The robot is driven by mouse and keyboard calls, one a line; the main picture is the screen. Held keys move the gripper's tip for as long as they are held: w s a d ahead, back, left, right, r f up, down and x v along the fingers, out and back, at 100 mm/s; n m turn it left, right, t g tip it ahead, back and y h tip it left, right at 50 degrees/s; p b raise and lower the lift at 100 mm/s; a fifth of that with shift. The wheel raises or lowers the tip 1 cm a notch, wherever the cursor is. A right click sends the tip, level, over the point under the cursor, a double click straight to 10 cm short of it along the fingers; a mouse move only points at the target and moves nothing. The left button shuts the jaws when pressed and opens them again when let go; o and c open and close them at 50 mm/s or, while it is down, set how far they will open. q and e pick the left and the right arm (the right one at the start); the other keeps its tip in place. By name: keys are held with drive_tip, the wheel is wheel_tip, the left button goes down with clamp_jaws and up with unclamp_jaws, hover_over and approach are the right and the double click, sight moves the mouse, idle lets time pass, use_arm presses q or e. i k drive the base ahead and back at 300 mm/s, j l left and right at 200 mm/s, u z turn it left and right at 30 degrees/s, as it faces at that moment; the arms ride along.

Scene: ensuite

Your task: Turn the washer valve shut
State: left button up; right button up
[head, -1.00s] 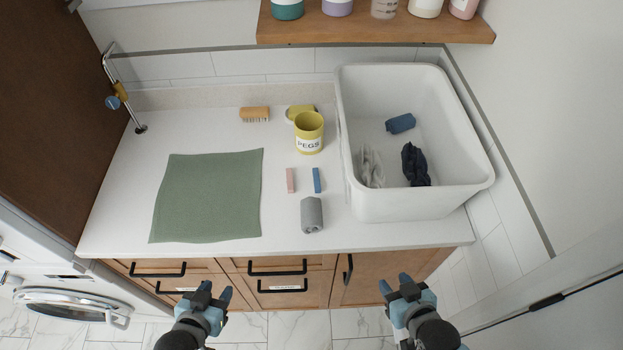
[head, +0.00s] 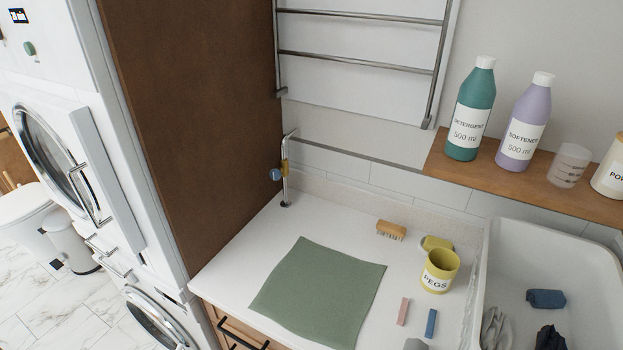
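The washer valve is at the back left corner of the counter, beside the brown cabinet side. It has a chrome pipe (head: 286,188) rising from the counter, a yellow brass-coloured body (head: 284,167) and a round blue handle (head: 276,174) facing left. The handle's exact turn angle is too small to tell. Neither of my grippers is in the current head view.
A green cloth (head: 318,292) lies on the white counter (head: 237,262) in front of the valve. A brush (head: 391,230), a yellow peg pot (head: 440,270) and a white basin (head: 490,265) are to the right. A towel rail (head: 360,59) hangs above. Stacked machines (head: 75,130) stand left.

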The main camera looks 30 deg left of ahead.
sight(275, 174)
drive_tip(key=k+j+u, duration=0.15)
drive_tip(key=j, duration=0.95)
drive_tip(key=j+u, duration=0.15)
drive_tip(key=j, duration=0.95)
drive_tip(key=k, duration=0.05)
